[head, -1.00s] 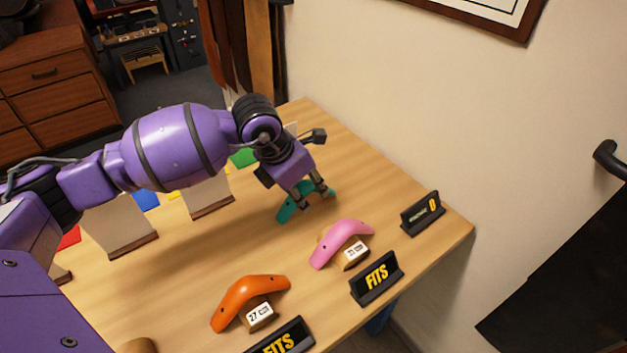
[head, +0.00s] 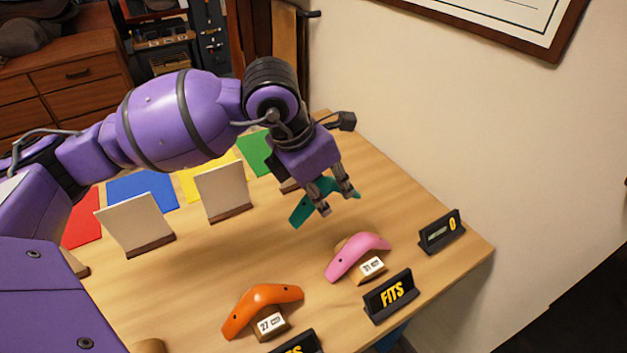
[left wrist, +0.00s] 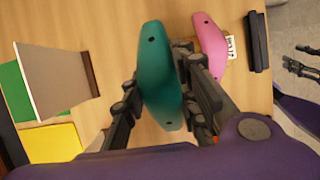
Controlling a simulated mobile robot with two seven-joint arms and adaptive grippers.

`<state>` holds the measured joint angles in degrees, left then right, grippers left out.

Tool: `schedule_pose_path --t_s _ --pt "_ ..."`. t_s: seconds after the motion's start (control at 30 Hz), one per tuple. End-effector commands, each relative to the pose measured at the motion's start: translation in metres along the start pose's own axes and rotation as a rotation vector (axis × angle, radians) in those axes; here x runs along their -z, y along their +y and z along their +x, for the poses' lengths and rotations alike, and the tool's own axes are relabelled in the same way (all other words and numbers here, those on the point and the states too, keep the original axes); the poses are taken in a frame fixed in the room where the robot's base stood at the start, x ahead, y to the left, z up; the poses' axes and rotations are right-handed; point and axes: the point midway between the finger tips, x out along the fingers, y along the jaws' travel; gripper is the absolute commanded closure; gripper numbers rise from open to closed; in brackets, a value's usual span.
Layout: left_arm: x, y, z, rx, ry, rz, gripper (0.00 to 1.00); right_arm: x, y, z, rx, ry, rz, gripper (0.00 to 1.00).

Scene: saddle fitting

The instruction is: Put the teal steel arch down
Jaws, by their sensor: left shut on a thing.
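The teal steel arch (head: 303,211) is held between the fingers of my left gripper (head: 335,200), which is shut on it. In the head view it appears above the wooden table, behind the pink arch; the exact height is hard to tell. In the left wrist view the teal arch (left wrist: 159,75) stands lengthwise between the fingers (left wrist: 160,92), with a small hole near each end.
White upright cards (head: 223,191) stand before coloured squares (head: 144,193). The table's middle (head: 200,260) is clear.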

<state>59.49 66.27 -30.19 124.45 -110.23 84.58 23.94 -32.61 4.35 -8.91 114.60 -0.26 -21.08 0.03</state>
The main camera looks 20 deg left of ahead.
Motion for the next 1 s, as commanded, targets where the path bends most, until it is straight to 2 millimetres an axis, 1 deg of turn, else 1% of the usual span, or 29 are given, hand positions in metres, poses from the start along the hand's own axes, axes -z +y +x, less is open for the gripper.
schedule_pose_path --t_s 0.03,0.2,0.3,0.4,0.6,0.73,0.87,1.0 --pt "0.004 -0.014 -0.007 0.0 -0.002 0.008 1.0 -0.001 0.0 0.002 0.001 -0.001 -0.001 0.54" --pt "0.016 -0.046 -0.03 0.001 -0.003 0.006 1.0 0.0 -0.001 0.006 0.003 0.003 -0.004 0.54" --pt "0.02 -0.059 -0.04 0.0 -0.004 0.005 1.0 0.0 -0.001 0.006 0.003 0.003 -0.005 0.54" --pt "0.023 -0.068 -0.046 0.0 -0.004 0.004 1.0 -0.001 -0.001 0.006 0.003 0.002 -0.005 0.54" --pt "0.026 -0.073 -0.051 0.003 -0.002 0.009 1.0 -0.003 0.0 0.005 0.001 -0.002 -0.005 0.54" --pt "0.027 -0.073 -0.05 0.034 0.001 0.078 1.0 -0.005 0.0 0.004 0.001 -0.005 -0.004 0.54" --pt "0.031 -0.071 -0.05 0.101 0.002 0.235 1.0 -0.006 0.0 0.003 0.0 -0.008 -0.003 0.54" --pt "0.038 -0.068 -0.044 0.195 0.003 0.453 1.0 -0.007 0.0 0.003 0.0 -0.012 -0.001 0.54"
